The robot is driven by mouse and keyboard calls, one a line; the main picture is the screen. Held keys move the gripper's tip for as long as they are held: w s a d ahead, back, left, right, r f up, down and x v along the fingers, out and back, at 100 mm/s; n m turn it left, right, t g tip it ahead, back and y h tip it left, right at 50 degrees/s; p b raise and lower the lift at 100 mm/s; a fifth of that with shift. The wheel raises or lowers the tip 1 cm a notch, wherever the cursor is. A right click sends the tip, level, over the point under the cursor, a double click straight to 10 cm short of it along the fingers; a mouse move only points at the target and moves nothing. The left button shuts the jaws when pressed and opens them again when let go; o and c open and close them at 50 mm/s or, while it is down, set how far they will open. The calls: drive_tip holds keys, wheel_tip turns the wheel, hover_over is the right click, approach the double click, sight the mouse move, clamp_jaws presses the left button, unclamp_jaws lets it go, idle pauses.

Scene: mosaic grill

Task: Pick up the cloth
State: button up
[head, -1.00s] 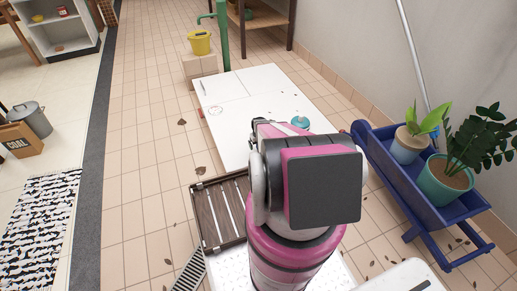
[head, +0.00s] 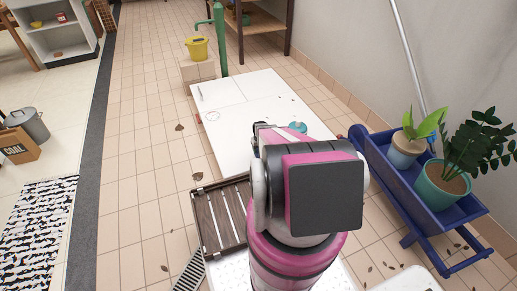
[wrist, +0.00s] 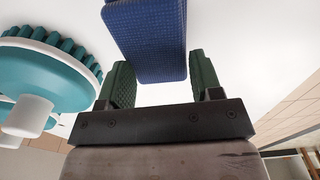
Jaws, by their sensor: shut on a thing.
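The cloth (wrist: 150,45) is blue with a fine woven texture and a thick, folded, block-like shape in the wrist view. It lies between the green finger pads of my gripper (wrist: 160,82), which is shut on it. Its far end runs out of the top of the picture. In the head view my own arm hides the cloth and most of the gripper, so I cannot tell there whether the cloth touches the white table (head: 235,120).
A blue planter stand (head: 410,185) is to the right. A dark slatted crate (head: 220,215) stands at the table's near side.

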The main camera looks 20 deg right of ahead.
sight(258, 150)
drive_tip(key=s+a, duration=0.1)
drive_tip(key=s+a+r, duration=0.1)
drive_tip(key=shift+s+r+g, duration=0.25)
drive_tip(key=shift+s+g, duration=0.05)
clamp_jaws()
drive_tip(key=a+r, duration=0.6)
drive_tip(key=a, duration=0.3)
drive_tip(key=shift+a, duration=0.25)
drive_tip(key=o, duration=0.9)
unclamp_jaws()
drive_tip(key=shift+s, duration=0.1)
